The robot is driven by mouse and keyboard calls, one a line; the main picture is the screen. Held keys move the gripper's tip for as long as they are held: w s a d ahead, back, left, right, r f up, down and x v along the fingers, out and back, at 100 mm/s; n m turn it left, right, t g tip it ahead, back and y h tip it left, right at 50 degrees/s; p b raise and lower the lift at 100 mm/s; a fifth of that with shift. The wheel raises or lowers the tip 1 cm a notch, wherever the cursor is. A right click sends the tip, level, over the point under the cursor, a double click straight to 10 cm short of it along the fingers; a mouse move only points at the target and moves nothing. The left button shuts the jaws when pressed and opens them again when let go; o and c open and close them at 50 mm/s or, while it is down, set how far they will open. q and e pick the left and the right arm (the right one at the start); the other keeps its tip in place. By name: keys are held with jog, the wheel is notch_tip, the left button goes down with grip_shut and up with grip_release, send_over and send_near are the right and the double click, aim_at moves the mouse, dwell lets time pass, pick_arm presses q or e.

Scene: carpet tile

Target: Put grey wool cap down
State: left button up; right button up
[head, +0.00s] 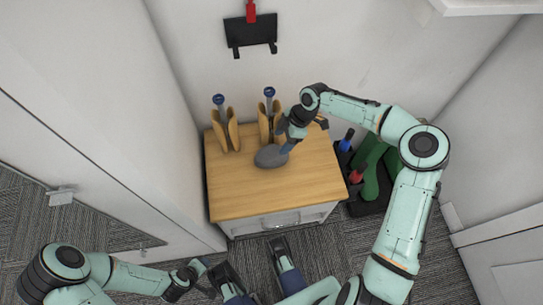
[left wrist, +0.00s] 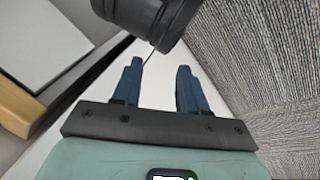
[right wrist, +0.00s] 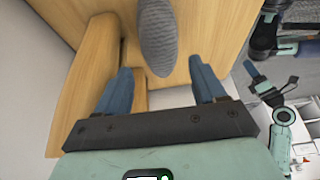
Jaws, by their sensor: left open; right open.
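The grey wool cap (head: 271,157) lies on the wooden top of a low cabinet (head: 250,195), near its back middle. My right gripper (head: 285,148) is just above and beside the cap. In the right wrist view the fingers of the right gripper (right wrist: 160,68) are spread wide, and the ribbed cap (right wrist: 158,38) shows between and beyond the tips, with a gap on each side. My left gripper (left wrist: 160,68) is open and empty, low in front of the cabinet; the cap is not in the left wrist view.
Two wooden stands with blue knobs, one at the left (head: 228,130) and one in the middle (head: 265,122), stand at the cabinet's back. Green boots (head: 375,172) stand on a black tray to the right. The cabinet top's front is clear. Walls close in both sides.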

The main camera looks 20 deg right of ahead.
aim_at(276, 147)
jog(key=x, duration=0.2)
jog(key=shift+a+f+b, duration=0.2)
jog(key=shift+f+b, duration=0.1)
jog(key=shift+f, duration=0.05)
jog(key=shift+b+x, duration=0.45)
jog(key=shift+x, duration=0.6)
jog(key=shift+b+x, duration=0.4)
jog(key=shift+x, duration=0.7)
jog(key=shift+w+a+f, duration=0.15)
jog(key=shift+w+f, duration=0.05)
jog(key=shift+f, duration=0.05)
pick_arm(q)
jog(key=shift+g, duration=0.3)
jog(key=f, duration=0.1)
jog(key=a+f, duration=0.1)
jog(key=s+f, duration=0.1)
jog(key=f, duration=0.1)
jog(key=shift+s+a+f, duration=0.1)
jog(key=shift+a, duration=0.15)
pick_arm(e)
jog(key=c, duration=0.9)
jog(key=shift+r, duration=0.15)
